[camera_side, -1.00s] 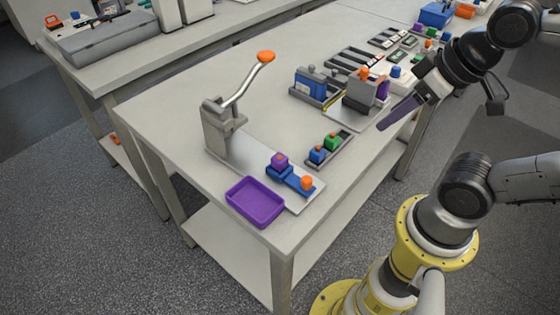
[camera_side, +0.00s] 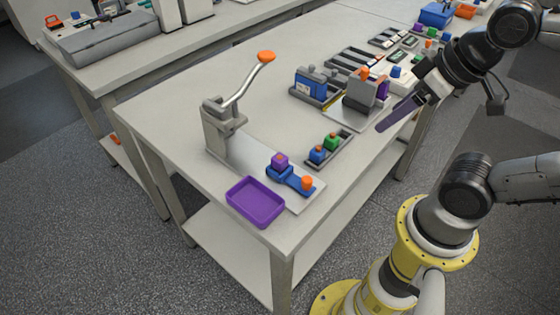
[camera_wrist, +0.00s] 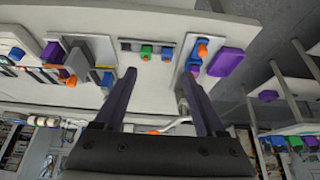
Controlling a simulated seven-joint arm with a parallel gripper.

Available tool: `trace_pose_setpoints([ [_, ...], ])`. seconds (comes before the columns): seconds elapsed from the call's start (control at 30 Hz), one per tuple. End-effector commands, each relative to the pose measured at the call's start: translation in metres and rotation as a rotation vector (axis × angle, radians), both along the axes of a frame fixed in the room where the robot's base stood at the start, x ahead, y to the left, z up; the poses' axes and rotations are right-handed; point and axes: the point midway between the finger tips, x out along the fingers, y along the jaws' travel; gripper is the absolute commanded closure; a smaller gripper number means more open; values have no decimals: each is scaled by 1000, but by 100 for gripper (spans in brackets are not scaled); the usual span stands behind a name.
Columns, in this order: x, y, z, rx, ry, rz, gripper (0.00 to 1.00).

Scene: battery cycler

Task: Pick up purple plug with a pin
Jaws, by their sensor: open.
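A purple plug (camera_side: 280,160) sits upright on the near blue fixture (camera_side: 303,184), on the light plate beside the lever press. An orange knob (camera_side: 307,183) is at the fixture's other end. In the wrist view a small purple shape (camera_wrist: 194,64) beside the blue piece appears to be this plug; its pin is too small to make out. My gripper (camera_side: 380,128) hangs over the right edge of the table, well away from the plug. In the wrist view its two dark purple fingers (camera_wrist: 158,74) are spread and nothing is between them.
A purple tray (camera_side: 255,201) lies at the near table corner. A lever press (camera_side: 222,130) with an orange-tipped handle stands behind the plate. A dark rack (camera_side: 341,150) holds blue and green plugs. A grey block (camera_side: 362,96) and a blue unit (camera_side: 312,85) stand farther back.

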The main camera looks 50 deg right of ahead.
Motion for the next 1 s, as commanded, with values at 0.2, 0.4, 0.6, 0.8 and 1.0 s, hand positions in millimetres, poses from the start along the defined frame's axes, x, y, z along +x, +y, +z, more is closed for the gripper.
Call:
trace_pose_setpoints([
  [0.2, 0, 0, 0, 0, 0, 0, 28],
  [0.4, -3, 0, -1, -50, 14, 95, 28],
  [0.6, 15, 2, 30, -210, 37, 423, 28],
  [0.8, 70, 20, 56, -361, 144, 903, 28],
  [1.0, 135, 57, 49, -423, 253, 1325, 28],
])
